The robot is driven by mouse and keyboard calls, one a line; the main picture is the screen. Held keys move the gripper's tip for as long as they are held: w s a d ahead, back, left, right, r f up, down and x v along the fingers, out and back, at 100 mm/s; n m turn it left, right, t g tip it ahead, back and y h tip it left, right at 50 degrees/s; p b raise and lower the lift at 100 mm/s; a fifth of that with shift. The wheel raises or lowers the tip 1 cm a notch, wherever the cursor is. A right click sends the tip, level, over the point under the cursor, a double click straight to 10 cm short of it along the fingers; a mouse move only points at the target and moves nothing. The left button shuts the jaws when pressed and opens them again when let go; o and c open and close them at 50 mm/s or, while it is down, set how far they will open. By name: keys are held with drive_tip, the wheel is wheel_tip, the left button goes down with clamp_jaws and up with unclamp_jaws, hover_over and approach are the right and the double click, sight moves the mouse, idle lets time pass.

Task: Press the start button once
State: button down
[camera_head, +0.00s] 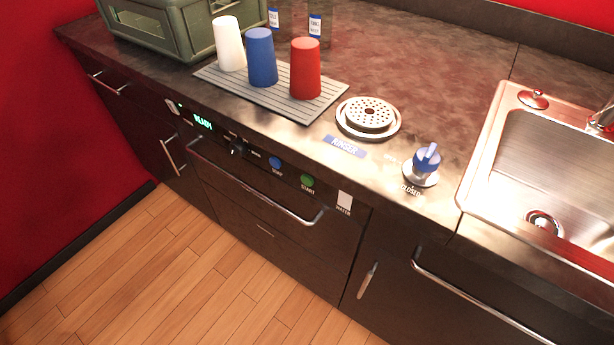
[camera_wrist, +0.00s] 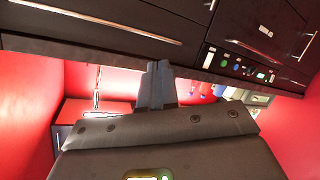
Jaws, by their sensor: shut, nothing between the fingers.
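The green start button (camera_head: 307,181) is on the dark front panel below the counter edge in the head view, with a START label under it. A blue button (camera_head: 275,162) labelled STOP sits just left of it. The display (camera_head: 202,122) reads READY in green. My gripper (camera_wrist: 157,68) shows only in the wrist view, its fingers together and empty. That view is upside down and shows the control panel (camera_wrist: 240,66) small, to the right of my fingers. My gripper appears well apart from the panel.
White, blue and red cups (camera_head: 306,68) stand on a grey ribbed mat (camera_head: 325,92). A round rinser (camera_head: 368,116), a blue-handled valve (camera_head: 427,157) and a sink (camera_head: 560,150) are further right. Bar handles (camera_head: 255,188) jut from the cabinets below the panel. The wooden floor (camera_head: 170,270) in front is clear.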

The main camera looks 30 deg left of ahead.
sight(307, 181)
drive_tip(key=w+a+f+n+g+y+p, duration=0.1)
drive_tip(key=w+a+f+n+y, duration=0.25)
drive_tip(key=w+a+n, duration=0.5)
drive_tip(key=w+a+r+n+y+p, duration=0.1)
drive_tip(key=w+a+n, duration=0.3)
drive_tip(key=a+n, duration=0.6)
drive_tip(key=w+a+r+n+g+y+p, duration=0.1)
drive_tip(key=w+a+n+y, duration=0.2)
drive_tip(key=a+n, duration=0.7)
drive_tip(key=w+a, duration=0.1)
drive_tip(key=a, duration=0.7)
drive_tip(key=shift+w+r, duration=0.15)
drive_tip(key=shift+w, duration=0.05)
drive_tip(key=shift+n+y, duration=0.25)
drive_tip(key=w+p, duration=0.3)
drive_tip(key=w, duration=0.5)
drive_tip(key=shift+w+d, duration=0.35)
drive_tip(key=shift+w, duration=0.05)
drive_tip(key=shift+w, duration=0.1)
drive_tip(key=shift+w+p, duration=0.3)
drive_tip(key=shift+w, duration=0.05)
